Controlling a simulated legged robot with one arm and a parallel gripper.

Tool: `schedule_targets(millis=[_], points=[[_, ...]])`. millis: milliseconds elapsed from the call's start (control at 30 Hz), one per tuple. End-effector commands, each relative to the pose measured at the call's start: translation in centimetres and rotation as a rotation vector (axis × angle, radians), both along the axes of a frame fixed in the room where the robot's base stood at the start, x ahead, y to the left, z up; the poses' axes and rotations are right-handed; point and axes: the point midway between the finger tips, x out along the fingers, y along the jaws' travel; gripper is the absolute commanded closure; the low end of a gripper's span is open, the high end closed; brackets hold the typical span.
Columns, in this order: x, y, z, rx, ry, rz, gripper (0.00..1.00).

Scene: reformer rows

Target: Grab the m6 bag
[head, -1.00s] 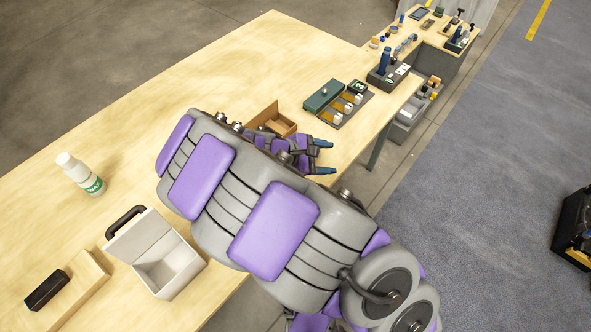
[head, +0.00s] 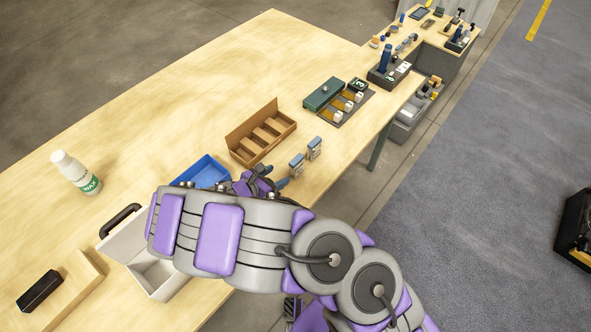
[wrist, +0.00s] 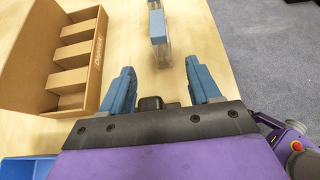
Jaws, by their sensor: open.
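Two small clear bags with blue tops stand on the wooden table near its front edge, the nearer bag (head: 297,164) and the farther bag (head: 314,147). I cannot read which one is the m6 bag. In the wrist view the nearer bag (wrist: 161,36) is just beyond my fingertips, in line with the gap, and the farther bag (wrist: 155,4) is behind it at the top edge. My gripper (head: 275,178) is open and empty beside the nearer bag; its blue fingers show spread in the wrist view (wrist: 158,72).
A cardboard box with compartments (head: 240,132) is left of the bags. A blue tray (head: 205,168) and a white box (head: 120,243) lie partly behind my arm. A white bottle (head: 75,172) stands farther left. A green case (head: 323,94) sits beyond the bags.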

Motion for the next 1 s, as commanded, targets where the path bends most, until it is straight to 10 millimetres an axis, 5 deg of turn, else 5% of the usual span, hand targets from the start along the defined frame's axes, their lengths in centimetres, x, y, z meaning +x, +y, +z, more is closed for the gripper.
schedule_targets(millis=[667, 1000], points=[[5.7, -4.6, -1.1, -0.004, -0.001, -0.003, 0.38], [6.3, -5.0, -1.4, -0.005, -0.001, -0.001, 0.38]])
